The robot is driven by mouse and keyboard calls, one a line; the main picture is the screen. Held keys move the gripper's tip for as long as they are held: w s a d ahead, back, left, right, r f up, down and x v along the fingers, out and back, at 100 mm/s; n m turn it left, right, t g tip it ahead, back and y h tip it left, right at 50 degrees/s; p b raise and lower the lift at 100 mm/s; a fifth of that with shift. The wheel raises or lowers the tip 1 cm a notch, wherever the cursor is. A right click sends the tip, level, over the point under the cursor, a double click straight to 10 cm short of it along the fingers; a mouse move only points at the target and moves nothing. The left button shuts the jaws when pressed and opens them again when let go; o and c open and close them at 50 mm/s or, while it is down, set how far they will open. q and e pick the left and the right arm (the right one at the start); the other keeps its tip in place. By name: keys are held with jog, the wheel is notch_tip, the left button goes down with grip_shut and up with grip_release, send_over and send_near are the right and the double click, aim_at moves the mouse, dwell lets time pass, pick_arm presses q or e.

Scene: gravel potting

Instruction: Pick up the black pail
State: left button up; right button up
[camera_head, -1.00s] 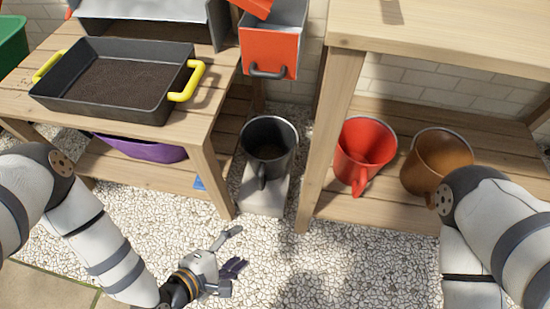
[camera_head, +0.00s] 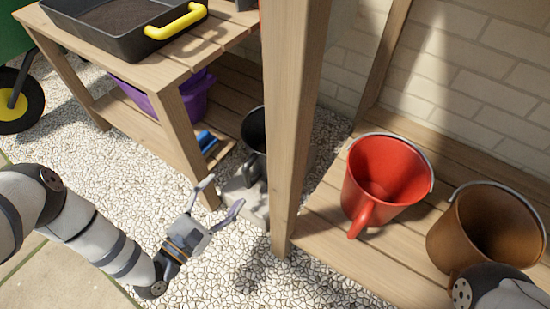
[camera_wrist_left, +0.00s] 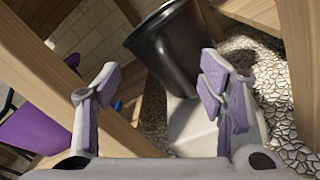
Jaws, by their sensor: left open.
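The black pail (camera_head: 254,131) stands on a pale block (camera_head: 246,205) between two wooden tables, and a table leg hides much of it in the head view. In the left wrist view the pail (camera_wrist_left: 172,48) shows ahead, past the fingertips, apart from them. My left gripper (camera_head: 221,200) is open and empty, low over the gravel in front of the block; its spread fingers also show in the wrist view (camera_wrist_left: 160,85). Of my right arm only a link shows at the lower right corner; its gripper is out of view.
A table leg (camera_head: 290,130) stands close right of the pail, another (camera_head: 183,140) to its left. A red pail (camera_head: 385,170) and a brown pail (camera_head: 485,228) stand on the right shelf. A purple tub (camera_head: 190,98) sits on the left shelf. Gravel in front is clear.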

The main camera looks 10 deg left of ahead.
aim_at(244, 169)
pick_arm(q)
jog(key=b+x, duration=0.3)
jog(key=x, duration=0.8)
jog(key=shift+d+f, duration=0.1)
grip_shut()
